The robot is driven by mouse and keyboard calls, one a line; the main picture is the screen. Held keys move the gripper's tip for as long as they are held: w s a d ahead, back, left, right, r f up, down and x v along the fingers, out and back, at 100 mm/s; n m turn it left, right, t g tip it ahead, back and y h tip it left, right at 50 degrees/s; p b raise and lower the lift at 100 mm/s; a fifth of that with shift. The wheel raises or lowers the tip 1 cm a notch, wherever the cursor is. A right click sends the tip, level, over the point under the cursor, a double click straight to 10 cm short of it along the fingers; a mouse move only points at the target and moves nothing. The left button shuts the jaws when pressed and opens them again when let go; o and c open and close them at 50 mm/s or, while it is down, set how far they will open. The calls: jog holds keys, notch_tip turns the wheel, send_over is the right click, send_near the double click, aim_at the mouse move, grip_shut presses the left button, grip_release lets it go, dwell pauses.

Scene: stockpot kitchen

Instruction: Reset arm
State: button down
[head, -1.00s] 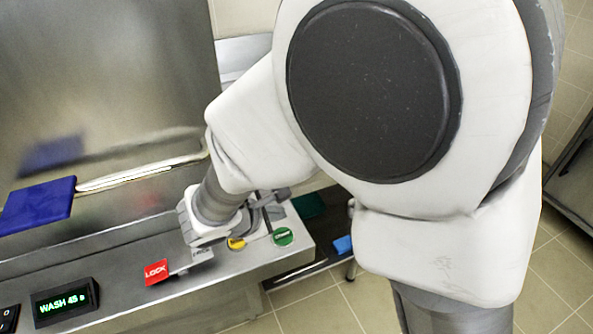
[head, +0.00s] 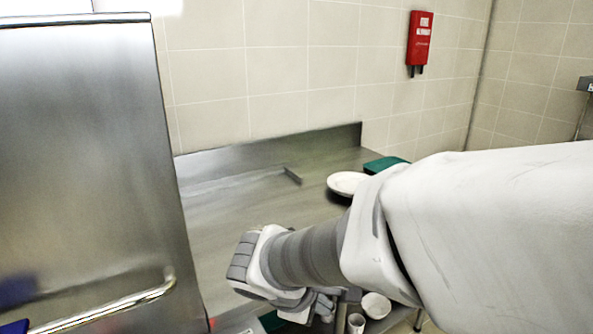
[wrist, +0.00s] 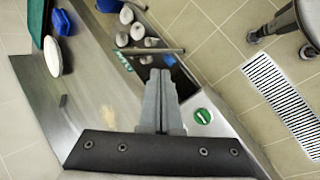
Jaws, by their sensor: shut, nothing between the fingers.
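My gripper (head: 318,306) is at the lower middle of the head view, low in front of the steel counter (head: 225,225) and partly hidden by my wrist. In the wrist view my gripper (wrist: 162,78) shows with its two grey fingers together and nothing between them. A green round button (wrist: 203,116) lies just right of the fingers in that view, apart from them.
The steel hood (head: 85,160) with its bar handle (head: 115,303) stands left. A white plate (head: 345,184) and green tray (head: 384,164) sit on the counter's far end. Bowls (head: 376,305) and a cup (head: 356,323) stand lower. A red box (head: 419,40) hangs on the wall.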

jog(key=s+d+r+m+y+p, duration=0.2)
jog(key=s+d+r+m+p, duration=0.1)
jog(key=s+d+r+m, duration=0.2)
jog(key=s+d+r+m+y+p, duration=0.2)
jog(key=s+d+r+m+p, duration=0.1)
jog(key=s+r+m, duration=0.3)
notch_tip(320, 180, up, 4)
jog(key=shift+s+d+f+m, duration=0.1)
jog(key=shift+s+d+m, duration=0.05)
jog(key=shift+d+m, duration=0.9)
jog(key=shift+a, duration=0.3)
